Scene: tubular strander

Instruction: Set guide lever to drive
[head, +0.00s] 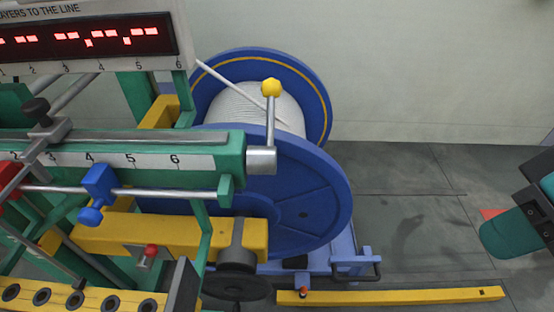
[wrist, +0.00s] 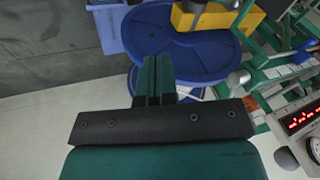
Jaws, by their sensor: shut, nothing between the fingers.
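A lever with a yellow ball knob (head: 270,88) stands upright on a grey hub (head: 262,160) at the right end of the green numbered rail (head: 130,160). No label on it is readable, so I cannot confirm which position it is in. In the wrist view, the green rail end and grey hub (wrist: 238,79) are to the right of my fingers. My gripper (wrist: 155,65) is shut and empty, its two green fingers together in front of the blue reel. In the head view, a green and black part of my arm shows at the right edge, well apart from the lever.
A large blue reel (head: 310,195) wound with pale cable stands just behind the lever. A blue clamp (head: 97,190) sits on a rod below the rail. A red digit display (head: 85,38) is at upper left.

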